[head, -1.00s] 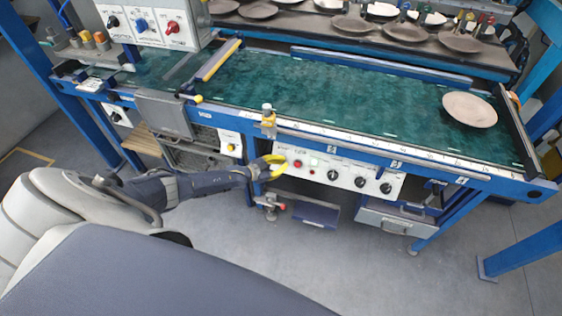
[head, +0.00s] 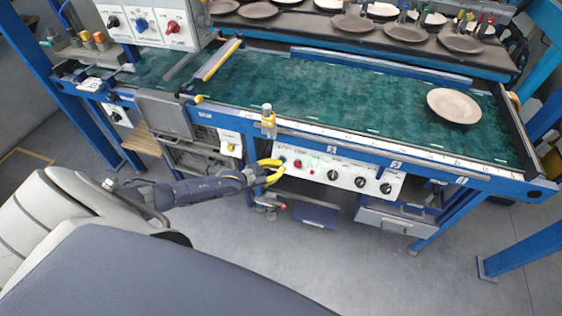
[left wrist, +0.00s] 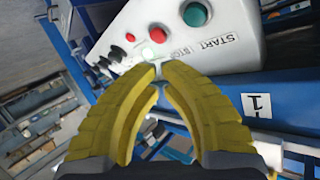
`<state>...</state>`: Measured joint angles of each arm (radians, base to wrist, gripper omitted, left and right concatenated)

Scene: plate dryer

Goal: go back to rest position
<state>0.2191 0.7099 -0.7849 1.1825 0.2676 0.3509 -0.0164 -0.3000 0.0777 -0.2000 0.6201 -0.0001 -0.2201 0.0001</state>
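My left gripper (head: 284,166) hangs in front of the workbench's control panel (head: 335,174), below the belt's front edge. In the left wrist view its curved yellow fingers (left wrist: 158,76) come together at the tips with nothing between them. The panel with its red and green buttons is just beyond the tips in that view. A round beige plate (head: 454,105) lies on the green belt (head: 330,95) near its right end, well away from the gripper. My right gripper is not in view.
A dark rack (head: 300,20) with several plates and utensils stands behind the belt. A switch box (head: 150,22) is at the upper left. A blue post (head: 525,250) stands at the right. The grey floor (head: 400,285) in front is clear.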

